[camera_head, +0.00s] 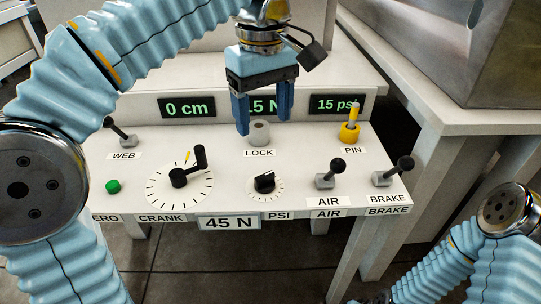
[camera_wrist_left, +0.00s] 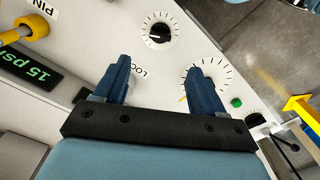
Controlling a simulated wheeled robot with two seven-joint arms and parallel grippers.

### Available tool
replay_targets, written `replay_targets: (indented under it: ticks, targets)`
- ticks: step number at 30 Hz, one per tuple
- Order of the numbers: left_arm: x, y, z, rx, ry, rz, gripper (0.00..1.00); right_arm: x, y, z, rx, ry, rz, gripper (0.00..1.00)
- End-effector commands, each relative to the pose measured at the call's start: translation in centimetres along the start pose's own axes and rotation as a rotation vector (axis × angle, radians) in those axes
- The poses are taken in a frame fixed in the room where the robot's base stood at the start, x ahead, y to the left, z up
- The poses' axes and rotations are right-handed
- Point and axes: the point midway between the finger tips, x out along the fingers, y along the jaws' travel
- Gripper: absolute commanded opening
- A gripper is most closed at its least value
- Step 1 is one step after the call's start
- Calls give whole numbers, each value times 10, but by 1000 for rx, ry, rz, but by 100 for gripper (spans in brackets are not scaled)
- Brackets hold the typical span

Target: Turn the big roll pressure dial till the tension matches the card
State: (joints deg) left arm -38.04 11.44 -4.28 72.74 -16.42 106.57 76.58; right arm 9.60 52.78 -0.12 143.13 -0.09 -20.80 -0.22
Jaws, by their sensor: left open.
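The black PSI dial (camera_head: 264,182), with tick marks around it, sits at the front middle of the white panel; it also shows in the left wrist view (camera_wrist_left: 160,33). The card (camera_head: 229,223) on the panel's front edge reads 45 N. The middle green display (camera_head: 264,106) is partly hidden by my fingers; only "5 N" can be read. My left gripper (camera_head: 262,116) is open and empty above the grey LOCK knob (camera_head: 260,134), behind the PSI dial and apart from it. In the left wrist view its fingers (camera_wrist_left: 160,80) point toward the panel. My right gripper is out of view.
The black crank (camera_head: 187,172) stands left of the dial, the AIR lever (camera_head: 328,176) and BRAKE lever (camera_head: 395,172) right. Behind are the WEB lever (camera_head: 120,134) and yellow PIN (camera_head: 350,130). Displays read 0 cm (camera_head: 187,106) and 15 psi (camera_head: 338,104).

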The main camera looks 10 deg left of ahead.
Motion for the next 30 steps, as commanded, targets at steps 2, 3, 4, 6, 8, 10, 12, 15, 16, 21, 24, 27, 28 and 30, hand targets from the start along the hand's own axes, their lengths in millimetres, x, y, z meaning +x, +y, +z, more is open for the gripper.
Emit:
replay_targets:
  ticks: [2, 3, 4, 6, 8, 10, 12, 15, 16, 21, 24, 27, 28, 30]
  targets:
    - [9, -1, 0, -1, 0, -3, 70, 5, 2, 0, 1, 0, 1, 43]
    - [15, -1, 0, -1, 0, -3, 70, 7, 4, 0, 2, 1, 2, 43]
    - [21, -1, 0, -1, 0, -4, 70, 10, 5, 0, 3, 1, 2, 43]
    - [36, -2, 0, -1, -1, -4, 70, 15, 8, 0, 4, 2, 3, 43]
    - [51, -1, 0, 0, -1, -4, 70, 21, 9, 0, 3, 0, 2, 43]
    - [68, -1, 0, 0, -1, -5, 70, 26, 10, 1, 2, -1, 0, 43]
    - [84, -1, 0, 0, -1, -4, 70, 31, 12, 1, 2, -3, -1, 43]
    - [104, -1, 0, 0, -1, -3, 70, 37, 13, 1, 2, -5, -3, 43]
    - [110, -1, 0, 0, -1, -3, 70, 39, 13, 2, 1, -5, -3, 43]
    - [130, -1, 0, 0, 0, -2, 70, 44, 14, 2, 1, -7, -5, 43]
    - [135, -1, 0, -1, 0, -1, 70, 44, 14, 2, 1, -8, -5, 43]
    - [136, 0, 0, 0, 0, -1, 70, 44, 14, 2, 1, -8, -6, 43]
    - [136, 0, 0, 0, 0, -1, 70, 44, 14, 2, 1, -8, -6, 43]
    - [136, 0, 0, 0, 0, -1, 70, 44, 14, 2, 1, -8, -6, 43]
